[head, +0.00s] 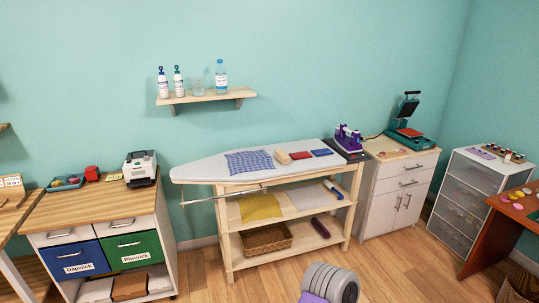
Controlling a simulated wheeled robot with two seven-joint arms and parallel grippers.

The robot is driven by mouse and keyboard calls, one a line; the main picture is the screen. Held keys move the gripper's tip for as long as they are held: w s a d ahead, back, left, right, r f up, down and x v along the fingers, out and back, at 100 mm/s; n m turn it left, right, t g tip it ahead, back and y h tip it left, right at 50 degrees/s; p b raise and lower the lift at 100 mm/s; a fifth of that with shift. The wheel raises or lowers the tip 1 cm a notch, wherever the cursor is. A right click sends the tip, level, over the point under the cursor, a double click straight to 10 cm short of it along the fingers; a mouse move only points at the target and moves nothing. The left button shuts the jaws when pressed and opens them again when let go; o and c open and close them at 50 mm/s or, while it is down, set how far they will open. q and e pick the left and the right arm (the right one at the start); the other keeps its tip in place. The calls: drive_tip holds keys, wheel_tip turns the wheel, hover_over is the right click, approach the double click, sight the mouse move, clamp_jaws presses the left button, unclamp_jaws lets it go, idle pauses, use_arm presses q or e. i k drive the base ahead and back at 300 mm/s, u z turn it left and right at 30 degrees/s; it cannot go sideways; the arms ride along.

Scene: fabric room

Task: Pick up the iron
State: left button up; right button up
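The iron (348,140) is purple and white and stands at the right end of the ironing board (200,170), on a dark rest (351,153). It looks upright, but its details are small from here. A dark cord seems to run from it to the right. Neither of my grippers shows in the head view.
On the board lie a blue checked cloth (249,162), a wooden block (282,157) and red (300,155) and blue (321,152) folded pieces. A white drawer cabinet (398,188) with a green press (410,138) stands right. Open floor (385,265) lies in front.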

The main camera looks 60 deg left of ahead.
sight(348, 144)
drive_tip(key=u, duration=1.6)
